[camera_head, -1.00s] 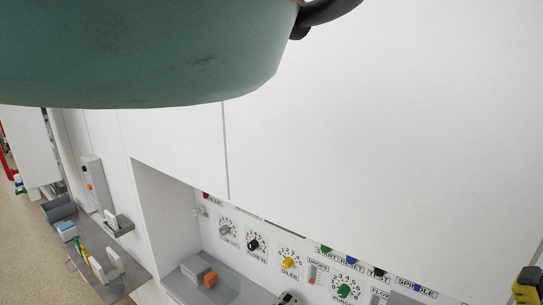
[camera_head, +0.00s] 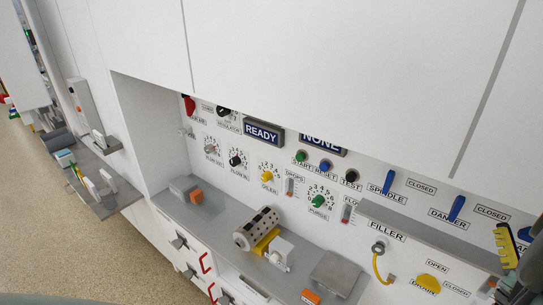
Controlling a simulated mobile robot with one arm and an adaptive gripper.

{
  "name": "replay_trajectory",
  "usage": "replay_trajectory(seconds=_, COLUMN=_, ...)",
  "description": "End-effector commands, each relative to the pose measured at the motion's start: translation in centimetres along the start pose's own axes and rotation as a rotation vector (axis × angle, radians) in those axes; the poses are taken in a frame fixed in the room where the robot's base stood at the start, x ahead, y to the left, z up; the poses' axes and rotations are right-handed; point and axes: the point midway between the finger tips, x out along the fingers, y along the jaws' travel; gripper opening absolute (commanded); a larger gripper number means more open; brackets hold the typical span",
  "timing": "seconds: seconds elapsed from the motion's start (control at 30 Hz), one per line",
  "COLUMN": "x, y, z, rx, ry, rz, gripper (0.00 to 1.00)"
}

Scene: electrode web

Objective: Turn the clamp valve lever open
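I cannot read a clamp label on any lever. A blue lever (camera_head: 388,182) stands over the SPINDLE label, and another blue lever (camera_head: 456,208) stands by the DANCER label; CLOSED plates are beside them. A third blue lever (camera_head: 525,235) is partly cut off at the right edge, with its label mostly hidden. A yellow half-round handle (camera_head: 428,284) sits low on the filler block, near OPEN and CLOSED plates.
The FILLER box (camera_head: 390,236) juts out at right with a yellow hose. White cabinet faces (camera_head: 340,60) overhang the recess. Floor is open at left.

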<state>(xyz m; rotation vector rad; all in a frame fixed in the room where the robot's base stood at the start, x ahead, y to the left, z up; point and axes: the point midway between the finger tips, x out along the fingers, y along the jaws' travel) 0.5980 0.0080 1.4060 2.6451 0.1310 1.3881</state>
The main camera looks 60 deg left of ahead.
Motion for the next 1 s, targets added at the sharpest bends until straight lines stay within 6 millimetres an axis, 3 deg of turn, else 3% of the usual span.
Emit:
replay_trajectory(seconds=0.3, x=-1.7, y=0.5, z=10.0, rx=-0.007, ry=-0.272, rz=-0.101, gripper=1.0)
replay_trajectory(seconds=0.5, x=-3.5, y=1.3, z=14.7, rx=0.024, ry=-0.452, rz=-0.152, gripper=1.0)
replay_trajectory(seconds=0.73, x=-5.6, y=2.4, z=18.0, rx=0.094, ry=-0.644, rz=-0.187, gripper=1.0)
replay_trajectory(seconds=1.0, x=-7.8, y=3.2, z=18.7, rx=0.22, ry=-0.841, rz=-0.199, gripper=1.0)
